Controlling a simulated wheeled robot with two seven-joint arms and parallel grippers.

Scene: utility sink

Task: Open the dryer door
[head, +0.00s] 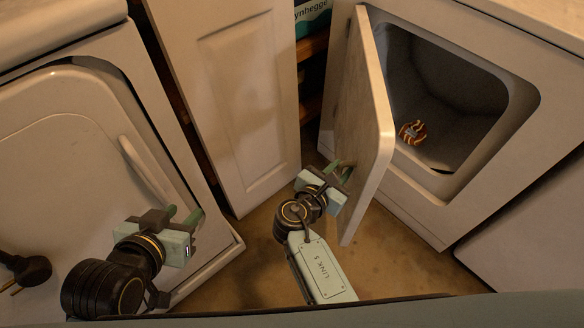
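The dryer (462,195) stands at the right of the head view. Its door (372,150) stands swung out from the left side of the square opening, seen nearly edge-on. The dark drum (455,85) shows inside. My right gripper (341,172) is at the left face of the door, near its lower part; its green fingers look slightly apart with nothing visible between them. Whether they touch the door is unclear. My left gripper (182,215) is open and empty at the lower left, in front of the left appliance.
A striped round object (412,132) lies in the drum. A white appliance (60,135) with a closed rounded door stands at the left. A pale cabinet door (245,95) and shelves (312,60) stand between. Brown floor (395,265) is clear below the dryer.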

